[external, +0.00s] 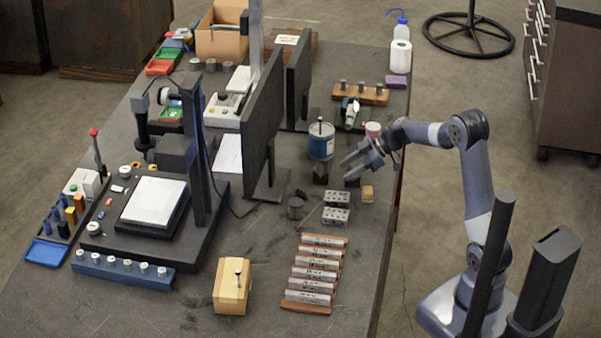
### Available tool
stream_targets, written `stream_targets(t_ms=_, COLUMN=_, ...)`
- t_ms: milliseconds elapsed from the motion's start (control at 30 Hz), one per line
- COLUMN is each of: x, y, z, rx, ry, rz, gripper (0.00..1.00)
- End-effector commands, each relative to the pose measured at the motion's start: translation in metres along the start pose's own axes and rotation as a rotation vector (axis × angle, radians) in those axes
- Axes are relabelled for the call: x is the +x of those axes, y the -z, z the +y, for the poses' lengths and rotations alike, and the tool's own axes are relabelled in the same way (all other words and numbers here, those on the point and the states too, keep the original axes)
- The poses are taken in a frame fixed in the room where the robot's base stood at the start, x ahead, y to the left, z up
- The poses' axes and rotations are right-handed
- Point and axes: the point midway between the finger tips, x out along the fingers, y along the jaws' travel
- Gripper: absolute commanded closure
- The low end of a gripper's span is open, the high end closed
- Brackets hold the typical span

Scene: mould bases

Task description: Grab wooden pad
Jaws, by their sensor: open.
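A small light-brown wooden block (367,194), which looks like the wooden pad, lies on the dark workbench (265,250) near its right edge. My gripper (347,169) is open, with its fingers pointing left. In the picture its fingers are just above and left of the small block, and apart from it. I see nothing between the fingers. The exact height of the gripper over the bench is hard to tell.
Two grey metal blocks with holes (336,207) sit left of the pad. A blue can (321,142) and a dark block (321,174) stand left of my gripper. A rack of labelled bars (315,272) lies in front. Dark monitors (262,120) stand further left.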

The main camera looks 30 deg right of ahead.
Motion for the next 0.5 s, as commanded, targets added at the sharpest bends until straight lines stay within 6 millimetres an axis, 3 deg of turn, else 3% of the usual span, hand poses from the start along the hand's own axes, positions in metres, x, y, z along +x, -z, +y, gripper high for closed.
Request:
stream_targets(t_ms=33, x=-0.011, y=-0.026, z=-0.003, rx=0.021, ry=-0.023, rz=0.023, gripper=0.51)
stream_targets(t_ms=200, x=-0.054, y=-0.075, z=-0.025, rx=0.063, ry=-0.093, rz=0.121, gripper=0.51)
stream_targets(t_ms=333, x=-0.075, y=-0.098, z=-0.042, rx=0.080, ry=-0.144, rz=0.181, gripper=0.51)
stream_targets(t_ms=500, x=-0.084, y=-0.105, z=-0.052, rx=0.085, ry=-0.174, rz=0.219, gripper=0.51)
